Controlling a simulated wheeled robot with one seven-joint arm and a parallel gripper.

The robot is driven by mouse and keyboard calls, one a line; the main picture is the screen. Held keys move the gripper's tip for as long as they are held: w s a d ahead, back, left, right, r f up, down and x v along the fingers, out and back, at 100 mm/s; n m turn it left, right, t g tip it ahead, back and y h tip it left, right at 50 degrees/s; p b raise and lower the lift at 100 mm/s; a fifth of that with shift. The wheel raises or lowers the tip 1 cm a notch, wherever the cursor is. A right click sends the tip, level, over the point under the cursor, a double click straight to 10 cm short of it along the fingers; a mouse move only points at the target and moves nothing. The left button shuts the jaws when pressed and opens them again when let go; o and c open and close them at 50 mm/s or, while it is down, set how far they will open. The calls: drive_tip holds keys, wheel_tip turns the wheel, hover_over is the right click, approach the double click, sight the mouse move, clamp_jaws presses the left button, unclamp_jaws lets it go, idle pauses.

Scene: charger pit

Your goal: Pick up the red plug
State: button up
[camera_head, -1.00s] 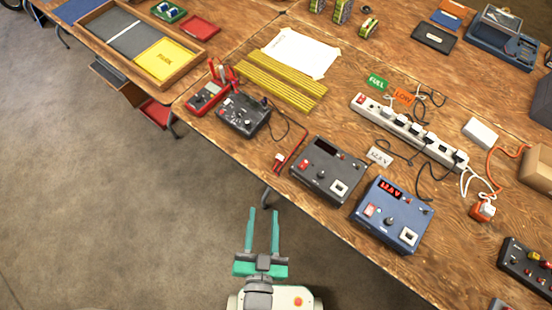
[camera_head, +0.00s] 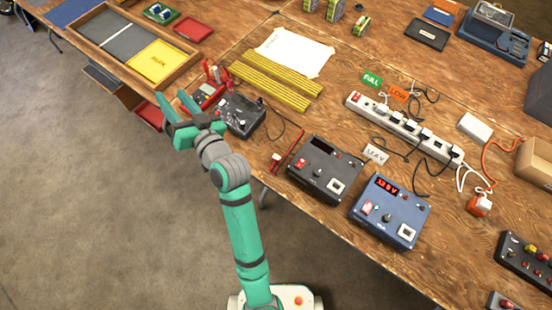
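A small red plug (camera_head: 276,157) appears to lie near the table's front edge, left of the dark grey box, at the end of a thin cable; it is too small to tell its shape well. My gripper (camera_head: 171,92) is at the left, in front of the red multimeter (camera_head: 206,94), its two teal fingers apart with nothing seen between them. It is well to the left of the plug and not touching it. My arm and gripper hide part of the multimeter and the table edge.
A dark box with knobs (camera_head: 241,116) stands just right of my gripper. A dark grey box (camera_head: 324,170) and a blue box with a red display (camera_head: 390,211) stand to the right. A white power strip (camera_head: 404,126) lies behind them. Yellow strips (camera_head: 275,86) lie farther back.

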drive_tip(key=a+r+n+g+y, duration=0.2)
drive_tip(key=a+n+g, duration=0.1)
drive_tip(key=n+g, duration=0.1)
drive_tip(key=n+g+h, duration=0.6)
drive_tip(key=g+h, duration=0.4)
drive_tip(key=h, duration=0.4)
hover_over(277, 157)
wheel_tip(277, 157, down, 14)
drive_tip(key=f, duration=0.5)
drive_tip(key=shift+d+f, duration=0.15)
drive_tip(key=shift+d, duration=0.05)
drive_tip(key=shift+w+a+f, duration=0.1)
drive_tip(key=shift+a+f, duration=0.05)
drive_tip(key=shift+f, duration=1.35)
drive_tip(key=shift+a+f, duration=0.15)
drive_tip(key=shift+f, duration=1.3)
drive_tip(key=shift+d, duration=0.1)
clamp_jaws()
